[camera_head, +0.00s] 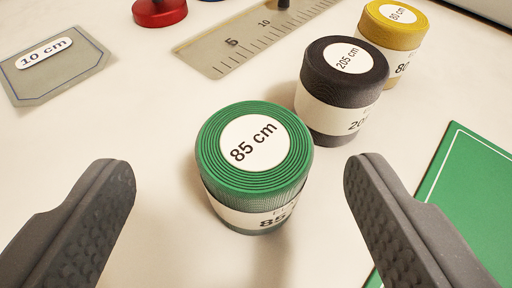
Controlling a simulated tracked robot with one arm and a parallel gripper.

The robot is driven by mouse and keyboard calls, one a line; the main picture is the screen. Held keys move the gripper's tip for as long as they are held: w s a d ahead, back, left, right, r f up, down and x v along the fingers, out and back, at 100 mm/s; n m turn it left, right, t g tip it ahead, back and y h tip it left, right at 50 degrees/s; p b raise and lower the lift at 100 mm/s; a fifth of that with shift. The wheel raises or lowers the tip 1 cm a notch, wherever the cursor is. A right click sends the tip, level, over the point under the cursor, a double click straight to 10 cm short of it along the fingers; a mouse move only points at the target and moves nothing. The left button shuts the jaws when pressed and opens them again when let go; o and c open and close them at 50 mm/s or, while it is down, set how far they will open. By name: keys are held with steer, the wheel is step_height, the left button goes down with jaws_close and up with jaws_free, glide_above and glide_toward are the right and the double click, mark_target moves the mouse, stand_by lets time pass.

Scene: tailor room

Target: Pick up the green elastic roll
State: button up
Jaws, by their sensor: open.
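The green elastic roll (210,160) stands upright on the table, with a white round label reading "85 cm" on top and a white band around its side. My gripper (240,180) is open. One finger is to the left of the roll and one to the right, both nearer the camera. There is a clear gap between each finger and the roll, and nothing is held.
A black roll (314,75) marked "205 cm" stands close behind on the right, with a yellow roll (372,33) beyond it. A green mat (475,195) lies at right, a ruler (210,60) behind, a grey "10 cm" piece (75,72) and red object (160,14) at upper left.

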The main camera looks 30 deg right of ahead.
mark_target(259, 170)
steer(key=x, duration=0.3)
steer(key=shift+d+f, duration=0.3)
steer(key=shift+d, duration=0.15)
steer(key=shift+w+d+f, duration=0.2)
steer(key=shift+w+d, duration=0.05)
steer(key=shift+w, duration=0.3)
steer(key=c, duration=1.1)
